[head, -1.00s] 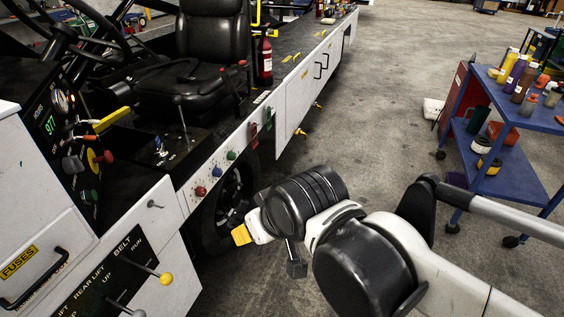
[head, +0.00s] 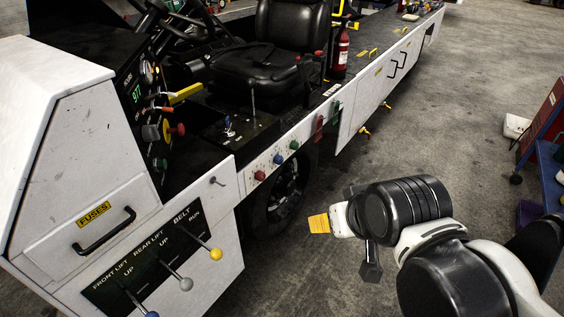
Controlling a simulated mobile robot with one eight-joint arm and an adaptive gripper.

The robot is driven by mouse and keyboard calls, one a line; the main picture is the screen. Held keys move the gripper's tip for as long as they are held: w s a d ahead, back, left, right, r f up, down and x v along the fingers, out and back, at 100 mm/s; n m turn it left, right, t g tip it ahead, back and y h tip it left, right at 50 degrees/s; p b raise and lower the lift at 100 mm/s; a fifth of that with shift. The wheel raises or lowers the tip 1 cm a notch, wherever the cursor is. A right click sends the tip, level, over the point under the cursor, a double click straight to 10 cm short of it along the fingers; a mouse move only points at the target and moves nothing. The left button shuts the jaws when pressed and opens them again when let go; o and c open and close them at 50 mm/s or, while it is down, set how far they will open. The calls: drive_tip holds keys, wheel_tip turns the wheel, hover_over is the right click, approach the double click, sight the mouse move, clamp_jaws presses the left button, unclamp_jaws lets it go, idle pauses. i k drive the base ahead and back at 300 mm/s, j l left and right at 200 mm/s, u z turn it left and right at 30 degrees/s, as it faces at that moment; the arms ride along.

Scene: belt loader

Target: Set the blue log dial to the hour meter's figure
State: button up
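The hour meter (head: 137,94) is a green lit readout on the black dash panel, under the word HOURS. It seems to read 977, seen small and at a slant. A blue knob (head: 278,159), which looks like the blue log dial, sits on the white side panel between a red knob (head: 260,175) and a green knob (head: 294,145). Its setting is too small to read. My gripper (head: 319,223), with yellow tips, hangs in free air to the right of and lower in the picture than the knobs, touching nothing. Whether its fingers are apart cannot be seen.
Lift and belt levers with a yellow knob (head: 216,254), a grey knob (head: 185,284) and a blue knob (head: 152,315) stick out at the lower left. A fuse door (head: 82,222) has a black handle. A blue cart (head: 549,165) stands at the right. Open floor lies between.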

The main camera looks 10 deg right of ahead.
sight(277, 160)
drive_tip(key=i+l+u, duration=0.2)
drive_tip(key=u, duration=0.3)
drive_tip(key=i+l+u, duration=0.25)
drive_tip(key=u, duration=0.2)
drive_tip(key=i+l+u, duration=0.15)
drive_tip(key=l+u, duration=0.8)
drive_tip(key=k+l+z, duration=0.15)
drive_tip(key=k, duration=0.4)
drive_tip(key=k+l+z, duration=0.15)
drive_tip(key=k+l, duration=0.25)
drive_tip(key=k, duration=0.15)
drive_tip(key=k+l+z, duration=0.15)
drive_tip(key=k+l, duration=0.2)
drive_tip(key=k, duration=0.2)
drive_tip(key=i, duration=0.3)
